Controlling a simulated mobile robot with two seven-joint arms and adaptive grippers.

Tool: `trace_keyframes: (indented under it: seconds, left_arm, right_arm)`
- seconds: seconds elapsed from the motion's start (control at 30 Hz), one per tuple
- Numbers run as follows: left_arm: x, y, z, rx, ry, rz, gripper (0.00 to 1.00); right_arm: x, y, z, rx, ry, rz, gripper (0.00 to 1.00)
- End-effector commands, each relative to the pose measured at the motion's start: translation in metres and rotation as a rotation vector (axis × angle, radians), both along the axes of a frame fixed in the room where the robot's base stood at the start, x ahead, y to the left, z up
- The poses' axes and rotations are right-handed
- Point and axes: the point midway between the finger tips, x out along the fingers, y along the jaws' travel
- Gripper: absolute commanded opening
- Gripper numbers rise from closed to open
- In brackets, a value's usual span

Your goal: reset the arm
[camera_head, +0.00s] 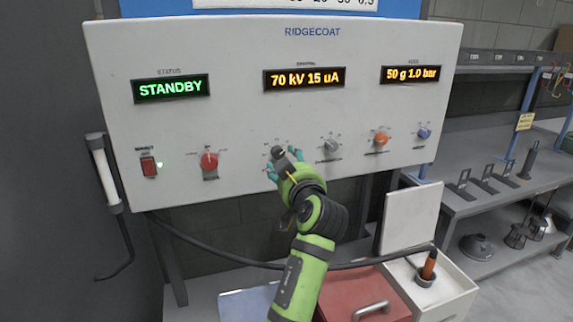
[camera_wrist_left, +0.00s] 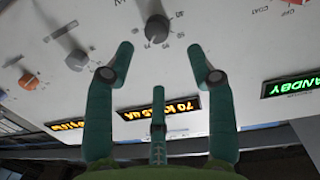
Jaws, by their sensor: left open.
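My left green arm reaches up to the white control panel (camera_head: 240,100). Its gripper (camera_head: 285,168) is open, with teal fingers spread just in front of a dark knob (camera_head: 278,152) in the panel's lower middle. In the left wrist view the open fingers (camera_wrist_left: 161,55) point at the panel, and the same dark knob (camera_wrist_left: 158,28) sits beyond the fingertips, between their lines. Nothing is held. Whether a finger touches the panel cannot be told. My right gripper is not in view.
The panel also carries a red knob (camera_head: 209,161), a grey knob (camera_head: 331,145), an orange knob (camera_head: 380,138) and a red switch (camera_head: 149,166). A black hose (camera_head: 230,259) hangs below. A red lid (camera_head: 362,293) and a shelf (camera_head: 490,205) stand lower right.

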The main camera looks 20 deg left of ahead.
Motion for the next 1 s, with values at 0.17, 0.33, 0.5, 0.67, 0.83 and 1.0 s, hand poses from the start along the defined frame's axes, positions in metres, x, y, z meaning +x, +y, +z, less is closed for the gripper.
trace_keyframes:
  seconds: [0.17,0.33,0.5,0.67,0.83,1.0]
  left_arm:
    - [-0.006,0.007,-0.025,-0.010,0.048,0.000,0.56]
    - [-0.040,0.031,-0.118,-0.047,0.243,-0.022,0.56]
    - [-0.112,0.048,-0.225,-0.080,0.507,-0.099,0.56]
    - [-0.201,0.050,-0.303,-0.094,0.762,-0.229,0.56]
    - [-0.276,0.043,-0.340,-0.098,0.943,-0.364,0.56]
    - [-0.329,0.034,-0.356,-0.100,1.061,-0.476,0.56]
  right_arm:
    - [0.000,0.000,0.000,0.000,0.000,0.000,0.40]
    - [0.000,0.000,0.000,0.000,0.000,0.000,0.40]
    - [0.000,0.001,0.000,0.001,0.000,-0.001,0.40]
    - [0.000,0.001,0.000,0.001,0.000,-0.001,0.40]
    - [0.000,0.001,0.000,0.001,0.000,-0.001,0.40]
    - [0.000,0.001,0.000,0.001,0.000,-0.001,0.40]
